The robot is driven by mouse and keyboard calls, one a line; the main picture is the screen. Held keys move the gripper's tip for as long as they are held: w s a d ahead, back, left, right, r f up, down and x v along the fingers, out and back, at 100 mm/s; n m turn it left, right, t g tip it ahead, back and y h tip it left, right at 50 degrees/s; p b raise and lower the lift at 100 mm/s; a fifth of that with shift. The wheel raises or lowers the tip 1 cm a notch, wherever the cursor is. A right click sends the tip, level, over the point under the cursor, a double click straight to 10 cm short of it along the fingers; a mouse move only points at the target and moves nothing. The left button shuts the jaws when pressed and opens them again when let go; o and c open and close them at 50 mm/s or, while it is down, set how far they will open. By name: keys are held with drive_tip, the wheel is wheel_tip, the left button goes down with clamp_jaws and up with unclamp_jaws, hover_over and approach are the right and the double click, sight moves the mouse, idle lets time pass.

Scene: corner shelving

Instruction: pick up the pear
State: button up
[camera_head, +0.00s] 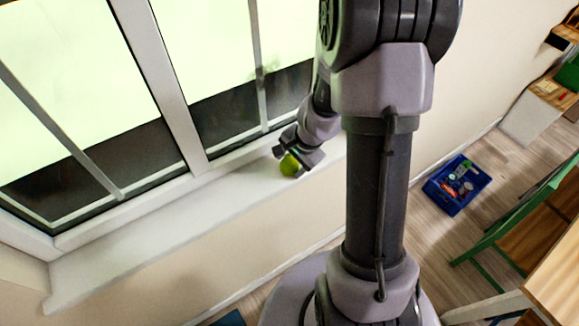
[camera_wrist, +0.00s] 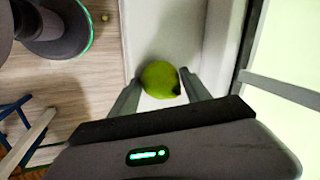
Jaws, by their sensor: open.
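The pear (camera_head: 290,165) is green and rests on the white window sill. In the wrist view the pear (camera_wrist: 160,79) shows as a round green shape with a dark spot at its lower right. My gripper (camera_head: 296,158) is at the sill, right at the pear, and hides part of it in the head view. In the wrist view my gripper (camera_wrist: 158,85) is open, with one finger on each side of the pear. I cannot tell whether either finger touches it.
The sill (camera_head: 180,212) is bare to the left of the pear. The window frame (camera_head: 165,80) rises close behind it. A blue crate (camera_head: 444,203) with several items stands on the wooden floor at the right. A green chair (camera_head: 505,228) and a wooden table (camera_head: 558,280) are at the far right.

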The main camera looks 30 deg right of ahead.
drive_tip(key=shift+r, duration=0.15)
drive_tip(key=c, duration=1.1)
